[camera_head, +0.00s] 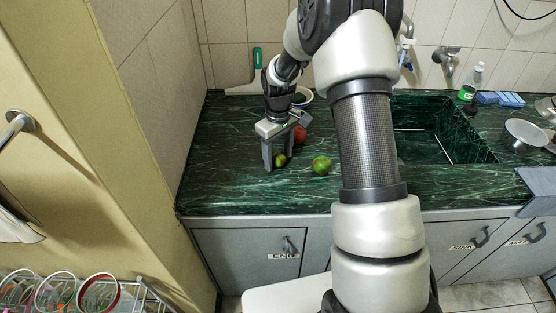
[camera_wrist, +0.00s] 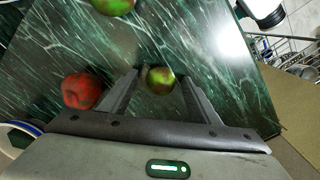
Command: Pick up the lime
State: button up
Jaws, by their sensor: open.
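A small round green fruit, which looks like the lime (camera_head: 280,160), sits on the dark green marble counter near its left end. It also shows in the wrist view (camera_wrist: 161,80), yellow-green with a darker patch. My gripper (camera_head: 278,164) points down over it with the jaws open. In the wrist view the fingers (camera_wrist: 158,88) stand on either side of the lime, with a visible gap at each side. I cannot tell exactly how low the fingertips are against the counter.
A larger green fruit with a reddish patch (camera_head: 321,165) lies right of my gripper. A red fruit (camera_head: 300,135) lies close behind, just outside one finger in the wrist view (camera_wrist: 82,91). A bowl (camera_head: 303,96) stands farther back. The sink (camera_head: 440,130) is at right.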

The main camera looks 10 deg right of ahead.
aim_at(278, 154)
jog(key=c, duration=1.1)
jog(key=shift+r, duration=0.1)
jog(key=shift+c, duration=0.2)
notch_tip(278, 154, up, 10)
jog(key=shift+p, duration=0.5)
